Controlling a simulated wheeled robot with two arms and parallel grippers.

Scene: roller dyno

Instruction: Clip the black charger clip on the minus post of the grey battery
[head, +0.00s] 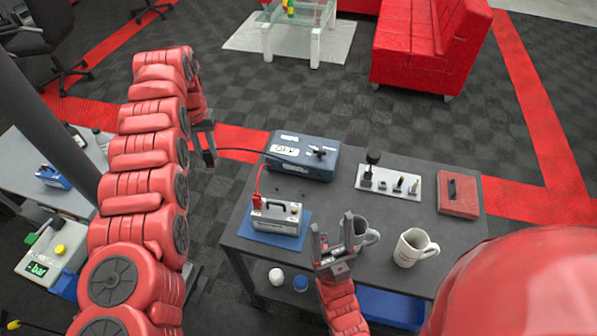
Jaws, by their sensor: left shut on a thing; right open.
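The grey battery (277,225) stands on a blue mat (253,237) at the table's left front. A red clip (257,201) with a red cable sits at its left post; the post at its right end (295,208) looks bare. The blue charger (303,157) stands behind it, and a black cable runs left from it to my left gripper. My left gripper (208,150) is shut on the black clip (209,159), in the air left of the table and clear of the battery. My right gripper (334,232) is open and empty, right of the battery, in front of a mug.
A dark mug (365,234) and a white mug (411,249) stand right of my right gripper. A pale tray (372,185) with several small parts and a red box (458,196) lie further back and right. Bare tabletop lies between the battery and the charger.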

